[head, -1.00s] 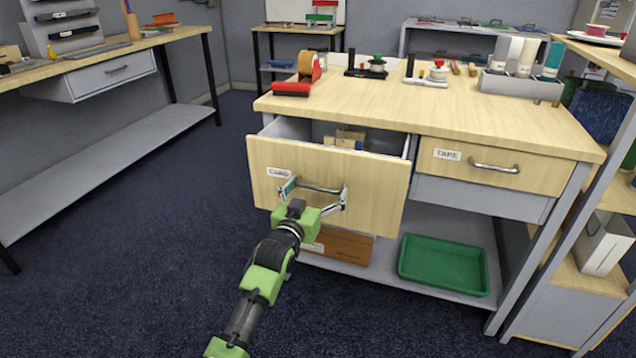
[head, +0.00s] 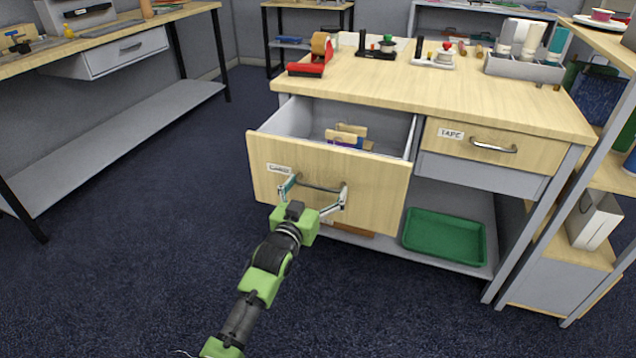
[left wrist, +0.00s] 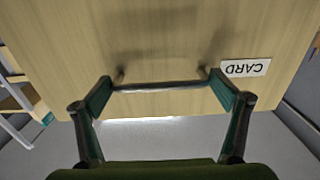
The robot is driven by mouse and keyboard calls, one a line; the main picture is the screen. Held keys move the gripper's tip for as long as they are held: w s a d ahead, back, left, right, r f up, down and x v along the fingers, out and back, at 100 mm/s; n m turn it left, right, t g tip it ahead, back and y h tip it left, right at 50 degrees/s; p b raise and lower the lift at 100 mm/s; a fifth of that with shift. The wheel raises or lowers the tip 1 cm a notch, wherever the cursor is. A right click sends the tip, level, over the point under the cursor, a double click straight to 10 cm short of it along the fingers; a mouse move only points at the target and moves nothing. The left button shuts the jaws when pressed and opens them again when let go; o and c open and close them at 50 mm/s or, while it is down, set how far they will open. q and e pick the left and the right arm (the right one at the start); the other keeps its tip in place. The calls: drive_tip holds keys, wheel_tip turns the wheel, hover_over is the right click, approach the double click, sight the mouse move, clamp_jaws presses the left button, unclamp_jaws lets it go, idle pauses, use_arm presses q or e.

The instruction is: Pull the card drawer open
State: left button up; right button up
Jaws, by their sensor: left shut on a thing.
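The card drawer (head: 372,197) stands out from the left side of the wooden workbench, with its grey inside and a few wooden and blue items showing. Its metal handle (head: 322,188) also shows in the left wrist view (left wrist: 160,87), beside the CARD label (left wrist: 245,68). My left gripper (head: 314,190) is at the handle, its two fingers at the handle's ends, shut on it; it also shows in the left wrist view (left wrist: 158,92). My right gripper is in neither view.
The tape drawer (head: 490,147) to the right is closed. A green tray (head: 444,238) lies on the shelf below. A red tape dispenser (head: 312,62) and a grey holder with bottles (head: 525,68) stand on the bench top. The dark floor in front is clear.

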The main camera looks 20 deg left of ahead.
use_arm(q)
drive_tip(key=shift+a, duration=0.1)
drive_tip(key=o, duration=1.3)
drive_tip(key=shift+c, duration=0.2)
drive_tip(key=shift+s, duration=0.15)
drive_tip(key=s, duration=1.1)
drive_tip(key=shift+s+a, duration=0.25)
drive_tip(key=shift+s, duration=0.15)
